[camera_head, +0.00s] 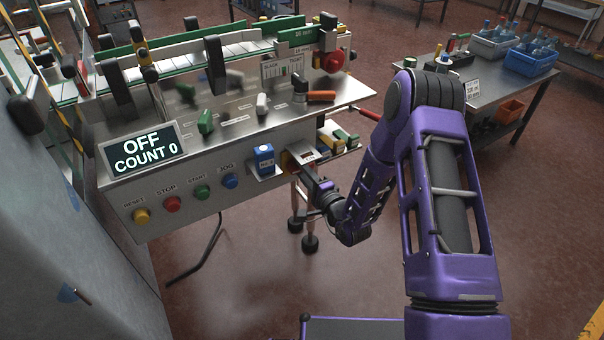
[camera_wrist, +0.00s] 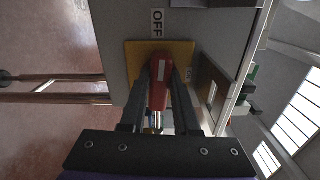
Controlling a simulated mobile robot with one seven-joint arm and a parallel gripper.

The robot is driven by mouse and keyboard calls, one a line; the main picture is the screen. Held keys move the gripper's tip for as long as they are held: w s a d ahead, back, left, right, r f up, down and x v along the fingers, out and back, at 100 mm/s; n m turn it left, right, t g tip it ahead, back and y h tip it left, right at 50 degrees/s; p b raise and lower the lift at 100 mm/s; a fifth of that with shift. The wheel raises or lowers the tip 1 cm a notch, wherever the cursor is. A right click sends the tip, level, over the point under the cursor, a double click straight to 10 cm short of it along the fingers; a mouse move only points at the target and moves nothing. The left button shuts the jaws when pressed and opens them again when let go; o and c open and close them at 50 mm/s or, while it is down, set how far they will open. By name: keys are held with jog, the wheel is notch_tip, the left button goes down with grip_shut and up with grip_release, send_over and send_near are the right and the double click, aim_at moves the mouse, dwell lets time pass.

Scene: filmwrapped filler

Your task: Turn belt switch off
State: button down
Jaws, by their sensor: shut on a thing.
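The belt switch is a red handle (camera_wrist: 160,82) with a pale stripe, on a yellow plate (camera_wrist: 185,47). An OFF label (camera_wrist: 157,23) sits above the plate in the wrist view, and the handle's long side lines up roughly with it. A smaller label, seemingly ON, is at the plate's right. My gripper (camera_wrist: 161,85) is shut on the red handle, one finger on each side. In the head view, my gripper (camera_head: 307,172) reaches the switch plate (camera_head: 287,161) on the machine's front; the handle is mostly hidden there. The display (camera_head: 143,149) reads OFF, COUNT 0.
A blue box-like unit (camera_head: 264,160) sits on the panel just left of the switch. Further left are several round push buttons (camera_head: 202,192). Small bottles or parts (camera_head: 335,137) stand on a shelf to the right. A side table (camera_head: 487,85) with blue crates stands further right.

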jog(key=shift+f+n, duration=0.1)
jog(key=shift+n, duration=0.5)
jog(key=c, duration=0.6)
grip_release()
jog(key=shift+c, duration=0.2)
jog(key=v, duration=1.7)
jog(key=shift+s+d, duration=0.2)
